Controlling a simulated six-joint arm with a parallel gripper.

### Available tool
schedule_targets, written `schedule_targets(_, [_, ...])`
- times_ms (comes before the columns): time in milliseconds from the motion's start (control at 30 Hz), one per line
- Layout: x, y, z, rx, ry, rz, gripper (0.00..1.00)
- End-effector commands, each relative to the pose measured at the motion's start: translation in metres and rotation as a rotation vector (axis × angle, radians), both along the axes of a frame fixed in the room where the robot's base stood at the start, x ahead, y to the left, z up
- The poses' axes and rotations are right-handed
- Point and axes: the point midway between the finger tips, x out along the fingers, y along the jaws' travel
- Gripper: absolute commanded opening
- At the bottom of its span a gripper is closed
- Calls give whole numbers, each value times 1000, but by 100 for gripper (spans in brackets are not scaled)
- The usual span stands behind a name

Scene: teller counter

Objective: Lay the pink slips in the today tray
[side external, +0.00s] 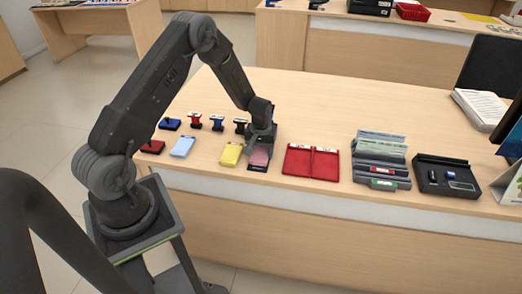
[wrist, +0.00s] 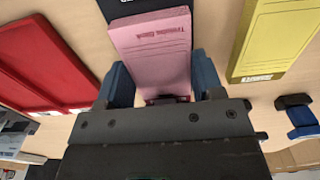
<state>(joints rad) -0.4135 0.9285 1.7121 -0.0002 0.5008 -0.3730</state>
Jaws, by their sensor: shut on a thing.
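The pink slips (wrist: 150,42) are a small pad with print on its face, and they also show in the side view (side external: 260,157). My gripper (wrist: 163,84) is shut on them, one blue-padded finger at each side; in the side view my gripper (side external: 261,143) points down over the counter. A black piece (side external: 258,167) shows at the pad's edge; I cannot tell whether the pad touches it. A red two-compartment tray (side external: 312,163) lies just right of my gripper, and both compartments look empty. Its labels are too small to read. Part of it shows in the wrist view (wrist: 37,70).
A yellow pad (side external: 230,155) lies close left of my gripper, with a light blue pad (side external: 183,147) farther left. Several stamps stand behind them. A grey file rack (side external: 381,172) and a black organiser (side external: 446,177) stand right of the tray. The counter behind is clear.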

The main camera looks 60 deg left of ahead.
Motion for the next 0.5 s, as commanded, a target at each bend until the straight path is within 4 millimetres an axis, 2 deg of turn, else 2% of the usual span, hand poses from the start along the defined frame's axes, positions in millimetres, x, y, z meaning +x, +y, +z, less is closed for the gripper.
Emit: schedule_targets(500, [-23, -23, 0, 0, 0, -1, 36])
